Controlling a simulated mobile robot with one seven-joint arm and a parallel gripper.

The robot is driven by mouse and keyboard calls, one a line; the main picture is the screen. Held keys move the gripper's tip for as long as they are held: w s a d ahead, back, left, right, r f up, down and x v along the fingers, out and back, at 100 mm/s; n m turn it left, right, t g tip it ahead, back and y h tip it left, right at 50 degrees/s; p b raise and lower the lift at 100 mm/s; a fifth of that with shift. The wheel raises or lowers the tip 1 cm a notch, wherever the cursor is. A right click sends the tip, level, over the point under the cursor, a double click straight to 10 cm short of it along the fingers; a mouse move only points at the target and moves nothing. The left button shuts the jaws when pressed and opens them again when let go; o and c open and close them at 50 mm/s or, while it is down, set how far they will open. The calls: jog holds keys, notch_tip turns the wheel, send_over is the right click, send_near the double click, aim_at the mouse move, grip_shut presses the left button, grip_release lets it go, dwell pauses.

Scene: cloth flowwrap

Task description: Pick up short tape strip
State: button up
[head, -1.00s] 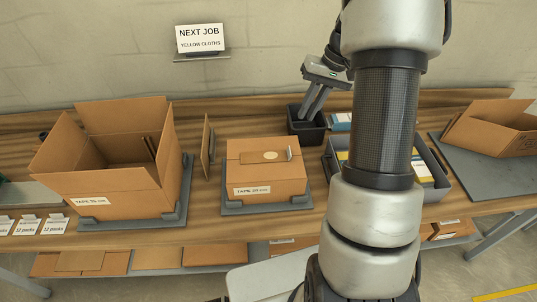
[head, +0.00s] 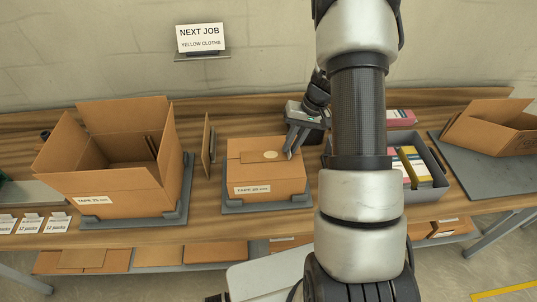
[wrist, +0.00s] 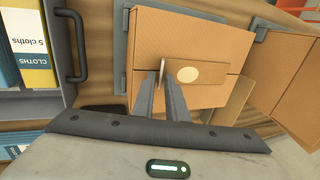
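A brown strip (head: 262,157) with a cream round spot lies flat on top of the closed carton (head: 275,178); I take it for the short tape strip. In the wrist view the strip (wrist: 205,74) runs right from a small pale upright tab (wrist: 163,65) at its end. My gripper (head: 291,152) is over the carton's right end in the head view. In the wrist view its fingers (wrist: 162,76) are a little apart, with the pale tab just beyond and between their tips. I see nothing held; whether the tips touch the tab is unclear.
A big open carton (head: 58,172) stands left, with an upright brown board (head: 207,147) between it and the closed carton. A grey tray (head: 434,165) of cloth packs is right, with another open carton (head: 528,128) beyond.

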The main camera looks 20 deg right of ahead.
grip_shut()
notch_tip(320, 180, up, 10)
dwell(0.7)
